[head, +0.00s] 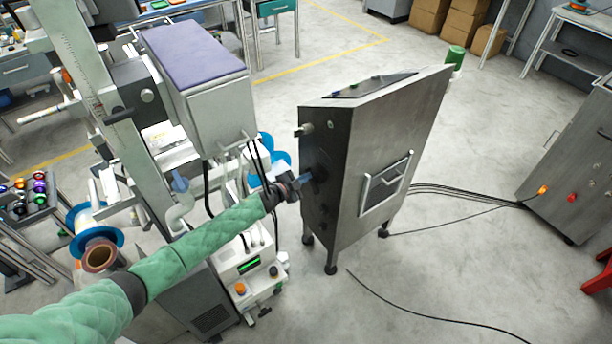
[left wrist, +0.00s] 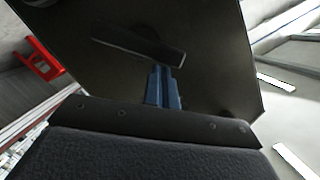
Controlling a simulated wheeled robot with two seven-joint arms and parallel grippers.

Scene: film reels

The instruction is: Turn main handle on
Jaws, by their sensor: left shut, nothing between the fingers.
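The main handle is a dark bar (left wrist: 135,45) on the side panel of a grey metal cabinet (head: 375,120). In the left wrist view it lies nearly level, sloping slightly down to the right. In the head view it is a small dark shape on the shaded side, hard to make out. My left gripper (head: 304,179), at the end of my green-sleeved arm, is at that side. Its blue fingers (left wrist: 163,85) are shut with nothing between them, their tips at the bar's right end. I cannot tell whether they touch it. My right gripper is out of view.
A machine with a purple-topped box (head: 192,55) and a white control unit (head: 250,268) stands close left of the cabinet. Black cables (head: 455,190) run over the floor to another cabinet (head: 575,170) at right. The floor in front of the cabinet is mostly clear.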

